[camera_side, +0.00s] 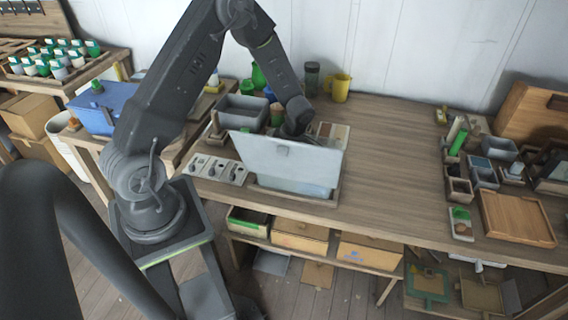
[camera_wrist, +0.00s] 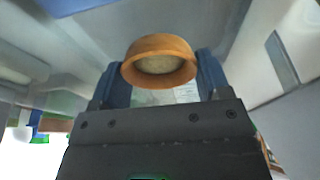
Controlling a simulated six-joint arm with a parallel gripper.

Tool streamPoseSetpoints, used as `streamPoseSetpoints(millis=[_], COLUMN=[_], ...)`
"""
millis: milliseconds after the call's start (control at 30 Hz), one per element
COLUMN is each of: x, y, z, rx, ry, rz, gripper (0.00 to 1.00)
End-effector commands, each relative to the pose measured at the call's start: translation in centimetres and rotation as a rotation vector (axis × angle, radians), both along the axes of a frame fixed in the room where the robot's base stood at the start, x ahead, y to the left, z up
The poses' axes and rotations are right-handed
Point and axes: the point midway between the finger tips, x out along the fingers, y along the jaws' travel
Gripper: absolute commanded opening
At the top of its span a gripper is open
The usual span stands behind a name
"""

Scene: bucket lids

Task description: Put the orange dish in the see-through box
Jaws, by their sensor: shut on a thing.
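The orange dish (camera_wrist: 158,45) is round with a paler inside and sits between the two blue fingers of my gripper (camera_wrist: 160,74) in the wrist view. My gripper is shut on it. In the side view the see-through box (camera_side: 285,168) stands near the table's front edge, with a pale upright panel facing the camera. My gripper (camera_side: 297,135) is behind the top edge of that panel, and its fingers and the dish are hidden there. I cannot tell whether the dish is inside the box or above it.
A grey bin (camera_side: 243,112) stands left of my gripper. A strip with several small items (camera_side: 219,170) lies left of the box. A yellow mug (camera_side: 341,87) and a dark jar (camera_side: 311,78) stand behind. A wooden tray (camera_side: 516,218) is at right. The table's middle (camera_side: 400,150) is clear.

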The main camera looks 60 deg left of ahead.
Motion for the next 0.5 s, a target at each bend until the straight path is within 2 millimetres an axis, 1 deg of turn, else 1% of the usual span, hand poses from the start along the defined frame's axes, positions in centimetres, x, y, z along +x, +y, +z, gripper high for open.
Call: streamPoseSetpoints(millis=[33,100,200,500], x=[0.0,0.0,0.0,0.0], y=[0.0,0.0,0.0,0.0], z=[-0.9,-1.8,-2.5,-2.6], rx=[-0.001,0.0,-0.001,0.001], ry=[0.004,0.003,0.002,0.001], rz=[0.0,-0.002,-0.001,-0.001], gripper=[0.47,0.47,0.47,0.47])
